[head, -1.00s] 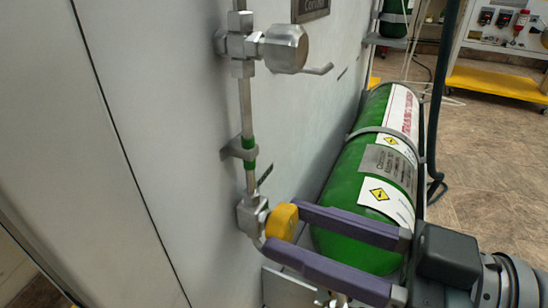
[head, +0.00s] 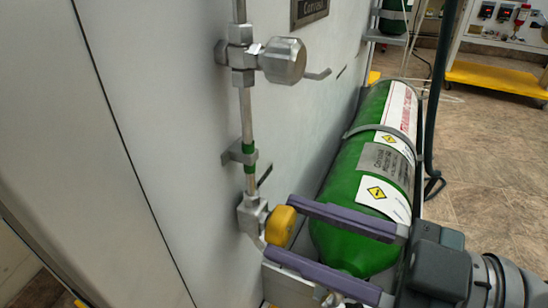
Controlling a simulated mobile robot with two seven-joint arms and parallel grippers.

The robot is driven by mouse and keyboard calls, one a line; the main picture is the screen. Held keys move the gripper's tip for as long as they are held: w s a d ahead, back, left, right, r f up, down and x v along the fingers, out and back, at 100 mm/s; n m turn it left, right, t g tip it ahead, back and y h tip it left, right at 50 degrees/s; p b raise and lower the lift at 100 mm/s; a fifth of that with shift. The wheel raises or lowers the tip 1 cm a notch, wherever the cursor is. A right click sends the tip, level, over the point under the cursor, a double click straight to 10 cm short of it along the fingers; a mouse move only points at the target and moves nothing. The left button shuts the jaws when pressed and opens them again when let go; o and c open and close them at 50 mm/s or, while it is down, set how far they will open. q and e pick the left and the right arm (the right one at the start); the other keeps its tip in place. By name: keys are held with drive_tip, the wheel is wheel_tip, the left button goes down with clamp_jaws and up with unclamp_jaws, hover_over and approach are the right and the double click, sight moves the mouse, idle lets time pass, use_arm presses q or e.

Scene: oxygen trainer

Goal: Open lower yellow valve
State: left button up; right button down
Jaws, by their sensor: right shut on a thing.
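The lower yellow valve (head: 280,226) is a small yellow knob on a silver fitting (head: 252,214) at the bottom of a thin vertical pipe on the grey panel. My right gripper (head: 279,229) reaches in from the lower right. Its two purple fingers lie on either side of the yellow knob, one above and one below, with the tips closed on it. My left gripper is not in view.
A silver knob valve (head: 284,61) sits higher on the same pipe. A green cylinder (head: 349,192) with labels lies right behind my right gripper's fingers. A dark hose (head: 432,120) runs beside it. Open floor (head: 500,180) shows at the right.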

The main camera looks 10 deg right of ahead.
drive_tip(key=shift+c, duration=1.8)
unclamp_jaws()
drive_tip(key=p+v, duration=0.1)
drive_tip(key=v, duration=0.9)
